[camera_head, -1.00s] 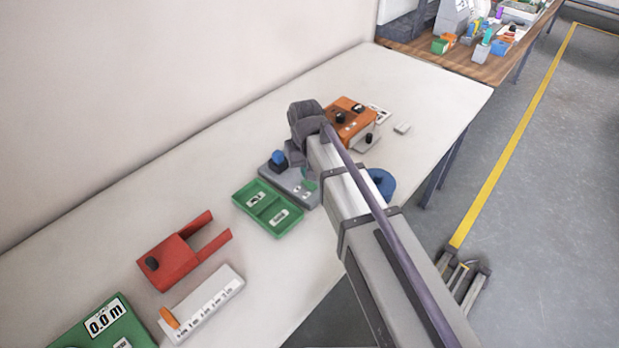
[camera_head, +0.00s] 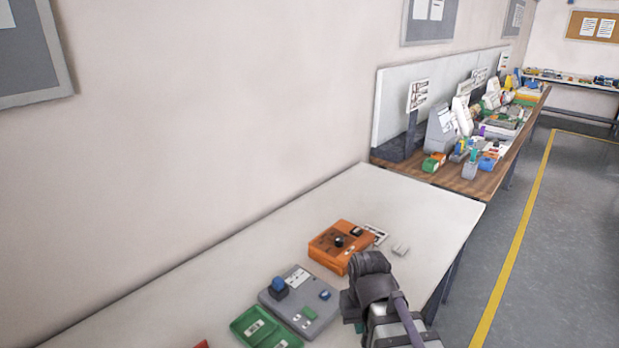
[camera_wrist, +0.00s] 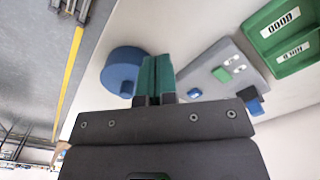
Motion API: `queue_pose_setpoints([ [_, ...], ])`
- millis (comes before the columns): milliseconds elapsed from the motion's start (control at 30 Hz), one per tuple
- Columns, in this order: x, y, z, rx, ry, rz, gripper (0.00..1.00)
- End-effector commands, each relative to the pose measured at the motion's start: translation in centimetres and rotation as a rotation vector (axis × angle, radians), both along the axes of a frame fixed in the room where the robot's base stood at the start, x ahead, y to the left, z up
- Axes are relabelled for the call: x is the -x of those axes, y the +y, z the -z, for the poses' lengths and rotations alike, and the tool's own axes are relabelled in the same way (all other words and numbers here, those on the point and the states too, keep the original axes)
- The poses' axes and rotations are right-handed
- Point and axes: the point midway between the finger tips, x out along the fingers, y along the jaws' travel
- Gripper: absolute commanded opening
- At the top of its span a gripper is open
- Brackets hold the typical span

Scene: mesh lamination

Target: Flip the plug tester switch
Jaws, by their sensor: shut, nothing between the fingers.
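A grey box (camera_head: 290,316) on the white table carries a blue knob (camera_head: 278,284), a green button (camera_head: 309,313) and a small blue button (camera_head: 324,295). An orange box (camera_head: 340,249) with a black dial and a black switch (camera_head: 356,232) lies behind it to the right. I cannot tell which is the plug tester. My gripper's teal fingers (camera_wrist: 155,78) are shut and empty in the wrist view, apart from the grey box (camera_wrist: 202,70). In the head view my arm hides most of them, to the right of the grey box.
A green tray (camera_head: 244,330) lies left of the grey box. A blue round object (camera_wrist: 121,66) is beside my fingers in the wrist view. The table's right end is mostly clear.

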Motion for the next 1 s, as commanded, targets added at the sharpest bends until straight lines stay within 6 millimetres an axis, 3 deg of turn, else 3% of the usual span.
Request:
queue_pose_setpoints([
  [33,2.3,-2.3,0.0,0.0,0.0,0.049,0.0],
  [100,3.2,-4.5,0.0,0.0,0.0,0.1,0.0],
  [167,3.0,-5.4,0.0,-0.001,0.0,0.123,0.0],
  [567,2.8,-5.2,-0.3,0.0,0.0,0.118,0.0],
  [667,1.9,-3.2,-2.2,-0.001,0.0,0.07,0.0],
  [767,-1.6,1.2,-4.9,-0.012,-0.009,0.024,0.0],
  [900,-7.4,9.0,-7.7,-0.058,-0.034,0.284,0.0],
  [1000,-9.6,11.3,-7.6,-0.093,-0.04,0.539,0.0],
])
